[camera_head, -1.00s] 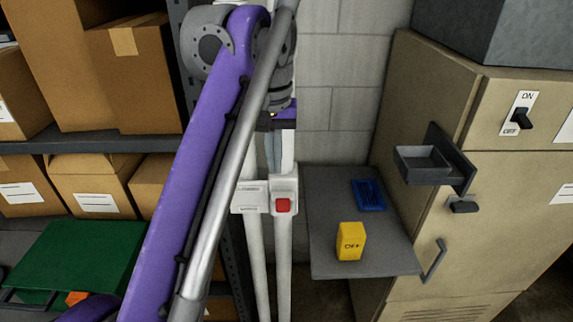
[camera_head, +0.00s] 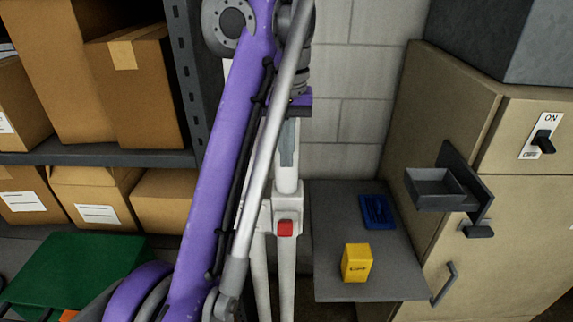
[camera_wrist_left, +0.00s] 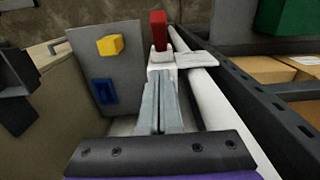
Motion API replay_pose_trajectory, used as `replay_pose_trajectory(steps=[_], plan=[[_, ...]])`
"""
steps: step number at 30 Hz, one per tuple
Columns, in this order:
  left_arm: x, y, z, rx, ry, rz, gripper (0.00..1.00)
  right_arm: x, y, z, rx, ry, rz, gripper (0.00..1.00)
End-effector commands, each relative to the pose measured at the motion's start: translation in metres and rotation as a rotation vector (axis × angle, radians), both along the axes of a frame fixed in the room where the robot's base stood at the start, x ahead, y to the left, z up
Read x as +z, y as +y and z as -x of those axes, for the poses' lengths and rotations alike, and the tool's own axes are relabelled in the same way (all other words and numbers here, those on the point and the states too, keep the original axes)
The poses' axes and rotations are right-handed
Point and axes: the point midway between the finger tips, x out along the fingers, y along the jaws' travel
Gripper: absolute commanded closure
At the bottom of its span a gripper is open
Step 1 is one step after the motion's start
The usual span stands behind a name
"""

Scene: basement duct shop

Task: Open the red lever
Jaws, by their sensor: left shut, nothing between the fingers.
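The red lever (camera_head: 285,228) is a small red piece on a white housing on upright white pipes in the head view. In the left wrist view the red lever (camera_wrist_left: 158,30) stands up from the white housing, just beyond my fingertips. My left gripper (camera_head: 287,160) is above the lever in the head view, pointing down, partly behind my purple arm. In the left wrist view my left gripper (camera_wrist_left: 160,82) has its grey fingers together and empty. I see a gap between fingertips and lever; contact is not visible. My right gripper is not in view.
A grey shelf (camera_head: 330,270) to the right holds a yellow block (camera_head: 357,262) and a blue tray (camera_head: 376,211). A beige cabinet (camera_head: 400,150) with a small grey bin (camera_head: 436,187) stands further right. Cardboard boxes (camera_head: 150,90) fill the left shelving, above a green lid (camera_head: 65,270).

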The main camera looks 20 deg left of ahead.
Motion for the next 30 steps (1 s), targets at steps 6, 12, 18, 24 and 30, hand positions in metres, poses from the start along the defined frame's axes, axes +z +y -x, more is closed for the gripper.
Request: replay_pose_trajectory(steps=[6,12,18,24,30], plan=[[-0.059,0.0,0.002,0.0,0.007,0.0,1.0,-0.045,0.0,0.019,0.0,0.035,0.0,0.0],[-0.089,-0.003,0.01,-0.001,0.003,0.0,1.0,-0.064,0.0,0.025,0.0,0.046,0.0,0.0],[-0.101,-0.007,0.024,-0.001,0.002,0.001,1.0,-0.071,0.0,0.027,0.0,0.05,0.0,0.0],[-0.104,-0.009,0.028,0.0,0.001,0.0,1.0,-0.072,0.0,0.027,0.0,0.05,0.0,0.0],[-0.104,-0.009,0.028,0.0,0.001,0.0,1.0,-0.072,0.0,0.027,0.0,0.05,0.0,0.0]])
